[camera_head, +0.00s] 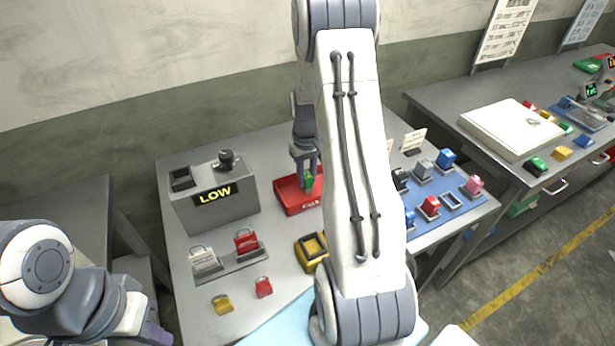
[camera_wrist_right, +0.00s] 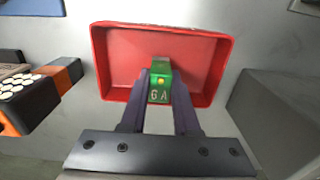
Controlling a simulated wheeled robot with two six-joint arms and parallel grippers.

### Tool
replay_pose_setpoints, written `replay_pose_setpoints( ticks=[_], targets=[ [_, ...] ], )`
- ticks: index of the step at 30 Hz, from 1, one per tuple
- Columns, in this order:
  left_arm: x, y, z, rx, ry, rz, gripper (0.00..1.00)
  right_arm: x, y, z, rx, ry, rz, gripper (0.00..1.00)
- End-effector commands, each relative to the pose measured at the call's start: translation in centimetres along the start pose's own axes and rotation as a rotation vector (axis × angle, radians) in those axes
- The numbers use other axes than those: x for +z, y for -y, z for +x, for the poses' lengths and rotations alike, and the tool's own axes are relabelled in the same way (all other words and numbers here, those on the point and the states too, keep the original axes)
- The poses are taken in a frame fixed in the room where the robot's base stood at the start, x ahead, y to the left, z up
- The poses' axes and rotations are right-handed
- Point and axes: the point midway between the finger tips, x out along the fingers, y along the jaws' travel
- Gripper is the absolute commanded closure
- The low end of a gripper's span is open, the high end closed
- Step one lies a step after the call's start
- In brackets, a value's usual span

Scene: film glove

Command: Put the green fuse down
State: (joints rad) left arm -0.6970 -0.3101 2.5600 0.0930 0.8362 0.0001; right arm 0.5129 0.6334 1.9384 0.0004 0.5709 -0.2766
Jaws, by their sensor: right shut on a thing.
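The green fuse (camera_wrist_right: 160,84) is between the fingers of my right gripper (camera_wrist_right: 160,95) in the right wrist view, with "6 A" on its face. My right gripper (camera_head: 306,165) is shut on it. The fuse (camera_head: 309,180) also shows in the head view, over the red tray (camera_head: 291,200). In the wrist view the red tray (camera_wrist_right: 112,70) lies behind the fuse. I cannot tell whether the fuse touches the tray floor. My left gripper (camera_head: 152,332) is at the lower left, mostly hidden by its own arm, and its jaws cannot be made out.
White and red padlocks (camera_head: 204,260) are on a stand in front. A yellow part (camera_head: 309,249) lies nearer. A blue mat (camera_head: 428,232) with several coloured fuses lies right. My right arm hides the table's middle.

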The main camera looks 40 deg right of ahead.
Motion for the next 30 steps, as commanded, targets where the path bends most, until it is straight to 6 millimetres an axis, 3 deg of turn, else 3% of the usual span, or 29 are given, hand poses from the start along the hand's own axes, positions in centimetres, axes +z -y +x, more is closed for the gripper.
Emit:
replay_pose_setpoints(
  ticks=[4,15,16,18,30],
  targets=[
    [0.0,0.0,-0.5,0.000,0.000,0.000,1.00,0.0,0.0,1.3,0.000,-0.001,0.000,1.00],
    [0.0,0.0,-0.1,0.000,0.000,0.000,1.00,0.0,-0.1,1.8,0.000,-0.001,0.000,1.00],
    [0.0,0.0,-0.2,0.000,0.000,0.000,1.00,0.0,-0.1,1.7,0.000,-0.001,0.000,0.59],
    [0.0,0.0,-0.2,0.000,0.000,0.000,1.00,0.0,-0.1,1.7,0.000,-0.001,0.000,0.41],
    [0.0,0.0,-0.3,0.000,0.000,0.000,1.00,-0.1,-0.1,0.9,0.001,-0.004,-0.001,0.41]
  ],
)
